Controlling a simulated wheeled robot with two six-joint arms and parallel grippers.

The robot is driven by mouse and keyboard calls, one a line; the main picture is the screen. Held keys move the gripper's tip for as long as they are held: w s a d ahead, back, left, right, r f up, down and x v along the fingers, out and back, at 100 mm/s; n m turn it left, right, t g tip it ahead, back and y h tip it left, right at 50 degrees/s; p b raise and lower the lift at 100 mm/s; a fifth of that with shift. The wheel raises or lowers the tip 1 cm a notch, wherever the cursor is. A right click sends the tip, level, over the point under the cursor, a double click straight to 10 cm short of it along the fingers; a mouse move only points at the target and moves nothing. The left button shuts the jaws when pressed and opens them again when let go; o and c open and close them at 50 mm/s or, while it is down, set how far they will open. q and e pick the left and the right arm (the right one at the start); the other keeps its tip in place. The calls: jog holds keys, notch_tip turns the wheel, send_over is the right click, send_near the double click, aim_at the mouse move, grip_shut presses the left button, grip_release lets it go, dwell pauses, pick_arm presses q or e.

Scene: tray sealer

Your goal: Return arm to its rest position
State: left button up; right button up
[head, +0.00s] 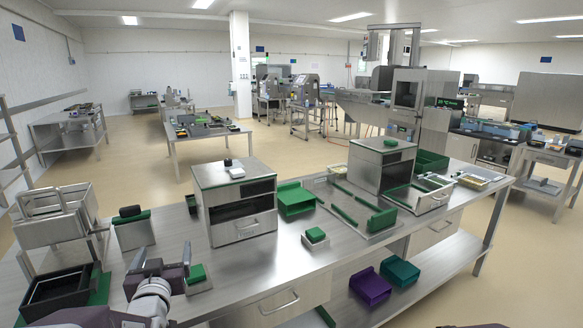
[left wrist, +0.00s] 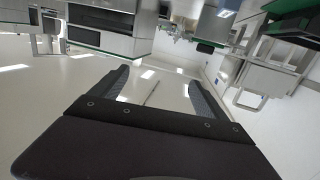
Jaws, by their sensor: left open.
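My left gripper (head: 163,256) is over the front left part of the steel bench (head: 268,262), with its arm coming in from the bottom edge. Its two dark fingers stand apart with nothing between them. In the left wrist view the open fingers (left wrist: 157,88) also show empty, with pale bare surface beyond them; that view looks upside down. A small green block on a steel plate (head: 197,277) is just right of the gripper; I cannot tell whether they touch. My right gripper is not in view.
A black tray (head: 58,292) lies left of the gripper, and a steel block with a black knob (head: 133,232) stands behind it. A steel sealer box (head: 236,203) and a green bin (head: 295,199) stand farther right. Bare bench top lies right of the gripper.

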pick_arm(q)
jog(key=s+d+f+m+g+h+b, duration=0.1)
jog(key=s+d+f+g+h+b, duration=0.1)
jog(key=d+f, duration=0.35)
jog(key=s+d+f+m+g+h+b, duration=0.1)
jog(key=s+d+f+g, duration=0.15)
jog(key=f, duration=0.55)
jog(key=s+d+f+m+g+h+b, duration=0.1)
jog(key=s+d+f+g+h+b, duration=0.2)
jog(key=f, duration=0.4)
jog(key=s+d+f+g+y+p, duration=0.1)
jog(key=s+f+g, duration=0.3)
jog(key=s, duration=0.4)
jog(key=s+d+f+g+p, duration=0.1)
jog(key=s+f+g, duration=0.3)
jog(key=s, duration=0.4)
notch_tip(320, 180, up, 21)
jog(key=p, duration=2.1)
jog(key=shift+a+r, duration=0.15)
jog(key=shift+r, duration=0.05)
